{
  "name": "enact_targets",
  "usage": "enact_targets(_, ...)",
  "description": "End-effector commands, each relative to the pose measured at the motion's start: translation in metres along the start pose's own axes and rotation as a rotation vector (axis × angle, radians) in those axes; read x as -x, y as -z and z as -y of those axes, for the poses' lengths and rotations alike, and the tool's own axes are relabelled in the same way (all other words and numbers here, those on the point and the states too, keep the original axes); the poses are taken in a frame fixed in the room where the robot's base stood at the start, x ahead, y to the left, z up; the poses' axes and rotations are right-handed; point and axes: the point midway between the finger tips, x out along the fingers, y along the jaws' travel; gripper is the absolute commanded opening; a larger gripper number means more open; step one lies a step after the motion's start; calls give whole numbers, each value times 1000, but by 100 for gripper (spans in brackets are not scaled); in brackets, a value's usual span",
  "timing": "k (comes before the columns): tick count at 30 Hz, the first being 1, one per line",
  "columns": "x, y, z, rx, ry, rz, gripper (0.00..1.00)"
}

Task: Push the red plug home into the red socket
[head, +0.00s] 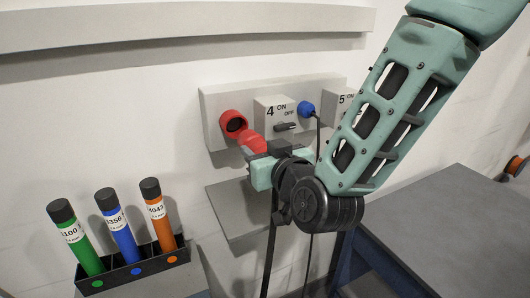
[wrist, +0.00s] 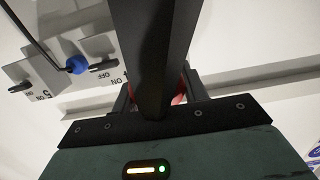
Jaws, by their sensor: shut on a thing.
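The red socket (head: 233,122) is a round red ring with a dark opening on the left of the grey wall panel. The red plug (head: 252,142) is just below and right of the socket, apart from its opening or only close to its rim; I cannot tell the exact gap. My gripper (head: 263,158) is shut on the plug from the right, and a dark cable hangs below. In the wrist view a dark shaft covers the middle, and only slivers of the red plug (wrist: 180,98) show between the fingers (wrist: 160,95).
The panel (head: 210,105) also carries switch 4 (head: 286,127) and a blue plug (head: 306,109) with a hanging cable. A grey shelf (head: 232,212) sits below. A black rack (head: 135,272) of green, blue and orange tubes stands lower left. A grey table (head: 450,220) lies right.

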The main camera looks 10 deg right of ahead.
Motion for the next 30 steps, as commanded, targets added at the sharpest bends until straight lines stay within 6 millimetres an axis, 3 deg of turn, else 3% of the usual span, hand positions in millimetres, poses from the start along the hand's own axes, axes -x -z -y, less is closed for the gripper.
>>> enact_targets(7, 0, 0, 0, -3, 0, -5, 14)
enact_targets(21, -42, 5, 0, -4, -1, -3, 14)
enact_targets(30, -56, 7, 0, -2, -1, -3, 14)
